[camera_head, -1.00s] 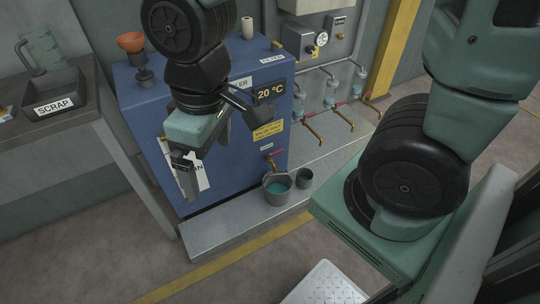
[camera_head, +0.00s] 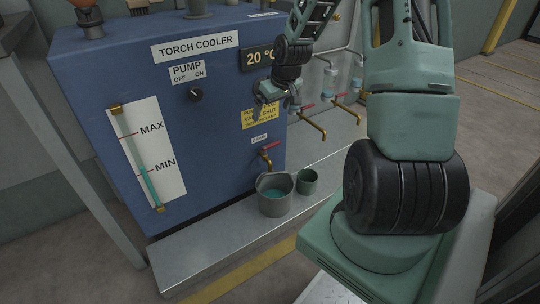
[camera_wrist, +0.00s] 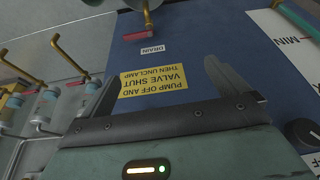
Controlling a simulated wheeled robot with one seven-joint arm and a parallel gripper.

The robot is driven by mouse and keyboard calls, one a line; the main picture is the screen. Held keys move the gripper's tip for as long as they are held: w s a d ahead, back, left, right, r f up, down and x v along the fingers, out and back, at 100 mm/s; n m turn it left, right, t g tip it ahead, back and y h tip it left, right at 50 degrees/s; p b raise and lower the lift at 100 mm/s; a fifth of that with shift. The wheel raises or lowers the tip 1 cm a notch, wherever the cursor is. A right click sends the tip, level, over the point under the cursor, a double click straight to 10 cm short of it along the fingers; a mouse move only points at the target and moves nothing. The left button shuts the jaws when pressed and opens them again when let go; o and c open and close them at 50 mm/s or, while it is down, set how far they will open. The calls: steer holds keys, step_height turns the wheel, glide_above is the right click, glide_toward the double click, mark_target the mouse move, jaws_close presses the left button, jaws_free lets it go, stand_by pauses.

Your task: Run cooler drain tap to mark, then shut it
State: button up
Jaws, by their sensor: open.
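The blue torch cooler (camera_head: 215,130) has a brass drain tap (camera_head: 267,159) with a red handle low on its front. The tap also shows at the top of the wrist view (camera_wrist: 148,15). No stream shows under it. A grey pot (camera_head: 275,208) with teal liquid stands below the tap. The sight gauge (camera_head: 174,130) has MAX and MIN lines; its teal column tops out close to MIN. My gripper (camera_head: 262,108) is open and empty before the yellow label, above the tap. Its spread fingers (camera_wrist: 160,76) also show in the wrist view, apart from the tap.
A small dark cup (camera_head: 306,183) stands right of the pot on the metal ledge (camera_head: 205,250). More brass taps with red handles (camera_head: 313,125) line the wall at right. The pump knob (camera_head: 195,95) is on the cooler front. The ledge's left part is clear.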

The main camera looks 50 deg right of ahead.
steer(key=b, duration=0.2)
glide_toward(272, 145)
steer(key=shift+m, duration=0.4)
steer(key=b+x, duration=0.8)
steer(key=shift+w+r, duration=0.1)
steer(key=shift+w, duration=0.05)
steer(key=shift+c, duration=0.3)
steer(key=c, duration=1.3)
steer(key=shift+a+r+m+h+p, duration=0.2)
steer(key=shift+m+h+p, duration=0.35)
steer(key=shift+p, duration=0.5)
steer(key=shift+s+f+m+p, duration=0.15)
steer(key=shift+s+m+p, duration=0.2)
steer(key=shift+m, duration=0.3)
